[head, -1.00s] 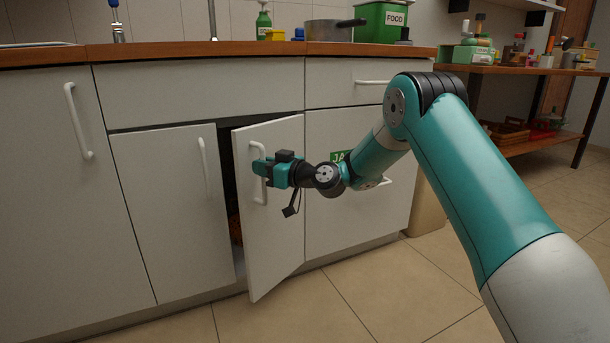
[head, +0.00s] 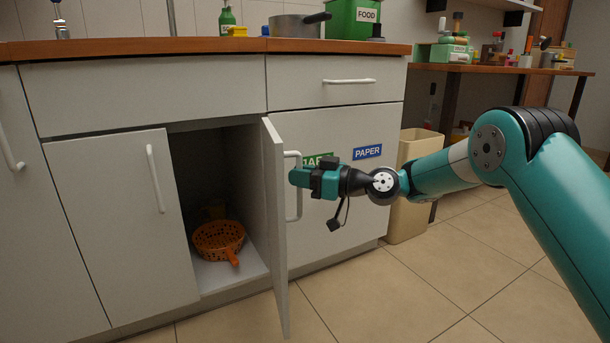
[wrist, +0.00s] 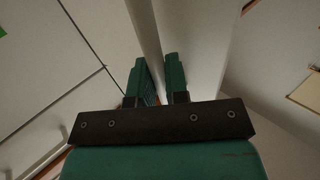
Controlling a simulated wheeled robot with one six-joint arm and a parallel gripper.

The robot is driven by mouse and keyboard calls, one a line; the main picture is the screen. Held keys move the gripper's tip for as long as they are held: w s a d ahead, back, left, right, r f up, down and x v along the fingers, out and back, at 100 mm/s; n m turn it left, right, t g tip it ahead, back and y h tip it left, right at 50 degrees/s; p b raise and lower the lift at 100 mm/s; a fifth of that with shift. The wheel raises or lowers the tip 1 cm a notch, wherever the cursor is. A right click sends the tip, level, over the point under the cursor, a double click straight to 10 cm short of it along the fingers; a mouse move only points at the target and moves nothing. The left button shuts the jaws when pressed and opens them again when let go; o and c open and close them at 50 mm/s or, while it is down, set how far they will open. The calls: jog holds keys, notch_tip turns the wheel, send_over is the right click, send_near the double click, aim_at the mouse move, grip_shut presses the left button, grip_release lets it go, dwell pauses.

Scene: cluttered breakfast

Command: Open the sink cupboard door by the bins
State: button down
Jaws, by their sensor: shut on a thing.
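The sink cupboard door (head: 275,225) stands wide open, seen nearly edge-on in the head view. Its white vertical handle (head: 297,205) is on the right-hand face. My gripper (head: 295,176) is shut on this handle near its upper part. In the wrist view the two teal fingers (wrist: 160,78) are close together against the pale door, and the handle between them is hard to make out. The cupboard's inside shows, with an orange colander (head: 218,240) on its floor.
The left door (head: 115,220) beside the opening is closed. A beige bin (head: 412,165) stands past the cabinet's right end. PAPER (head: 367,152) and partly hidden green labels are on the cabinet front behind my gripper. Tiled floor (head: 400,290) in front is clear.

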jog(key=w+d+g, duration=0.1)
jog(key=d+n+g, duration=0.1)
jog(key=shift+w+d+y, duration=0.3)
jog(key=shift+w+d, duration=0.05)
jog(key=shift+r, duration=0.15)
jog(key=c, duration=1.2)
grip_release()
jog(key=shift+w, duration=0.1)
jog(key=shift+o, duration=0.3)
jog(key=shift+d, duration=0.1)
